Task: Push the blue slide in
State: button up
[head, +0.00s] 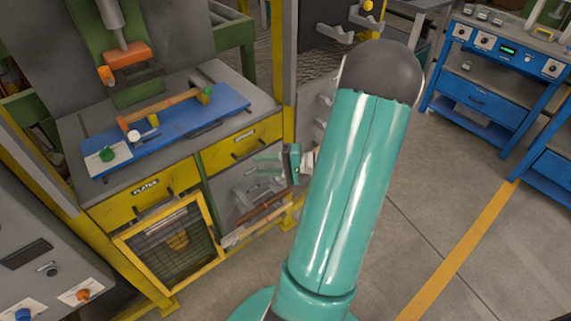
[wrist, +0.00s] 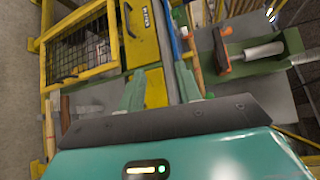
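The blue slide (head: 178,128) is a flat blue plate lying on the grey machine bed in the head view, its front edge near the yellow drawers. It has a dark handle (head: 204,130) and carries a wooden piece (head: 165,106) and a white plate with a green knob. My gripper (head: 268,165) is in front of the cabinet, lower and to the right of the slide, apart from it. In the wrist view my gripper (wrist: 160,90) shows two green fingers spread with nothing visibly held between them. A narrow part of the blue slide (wrist: 174,45) shows beyond them.
Yellow drawers (head: 240,146) lie under the bed, with a mesh door (head: 172,243) below. An orange press block (head: 127,55) hangs above the bed. A yellow post (head: 289,60) stands right of the bed. Open floor (head: 450,225) and blue benches (head: 480,95) lie right.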

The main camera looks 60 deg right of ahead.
jog(key=v, duration=0.5)
jog(key=shift+s+d, duration=0.15)
jog(key=shift+s, duration=0.15)
